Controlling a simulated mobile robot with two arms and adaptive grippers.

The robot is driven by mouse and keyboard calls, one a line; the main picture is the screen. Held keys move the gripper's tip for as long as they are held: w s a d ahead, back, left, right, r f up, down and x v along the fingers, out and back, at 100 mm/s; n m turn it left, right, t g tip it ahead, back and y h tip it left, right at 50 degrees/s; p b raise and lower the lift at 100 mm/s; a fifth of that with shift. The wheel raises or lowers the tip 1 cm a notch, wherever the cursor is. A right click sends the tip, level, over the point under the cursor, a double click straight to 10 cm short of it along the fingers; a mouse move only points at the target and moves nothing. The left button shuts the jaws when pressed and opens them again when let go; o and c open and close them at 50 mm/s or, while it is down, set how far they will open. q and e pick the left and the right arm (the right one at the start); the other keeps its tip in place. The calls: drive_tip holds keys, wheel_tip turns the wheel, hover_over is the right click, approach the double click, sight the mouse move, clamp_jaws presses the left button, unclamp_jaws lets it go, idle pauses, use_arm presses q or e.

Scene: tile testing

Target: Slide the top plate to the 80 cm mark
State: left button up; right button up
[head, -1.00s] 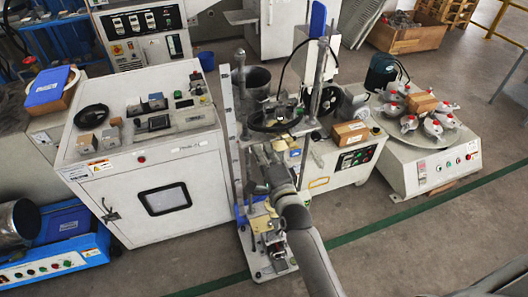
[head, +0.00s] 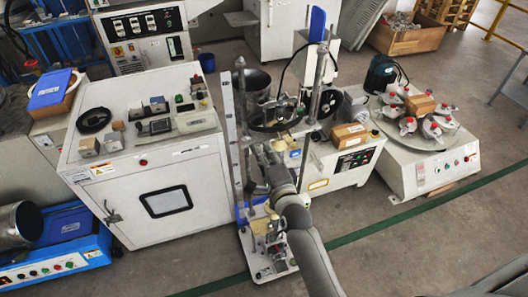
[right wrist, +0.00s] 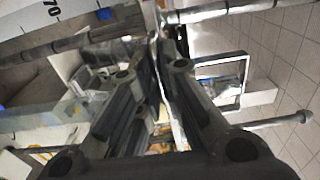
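The drop-test stand has upright metal rods and a tall white ruler (head: 229,125) at its left side. In the right wrist view the ruler (right wrist: 38,14) shows the mark 70 at top left. My right gripper (head: 256,152) is at mid-height inside the stand, beside the rods. In the right wrist view, the fingers of my right gripper (right wrist: 164,50) are close together, with a thin pale plate edge, seemingly the top plate (right wrist: 167,92), between them. The fingers and arm hide most of the plate. Its exact mark cannot be read. My left gripper is not in view.
A white cabinet (head: 110,187) with small blocks on top stands left of the stand. A machine with a small carton (head: 349,135) and a round turntable machine (head: 446,166) stand right. The floor (head: 420,245) at lower right is clear.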

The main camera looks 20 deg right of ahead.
drive_tip(key=shift+o, duration=1.4)
drive_tip(key=shift+f, duration=0.1)
drive_tip(key=s+p, duration=0.3)
drive_tip(key=s, duration=0.4)
drive_tip(key=shift+d, duration=0.15)
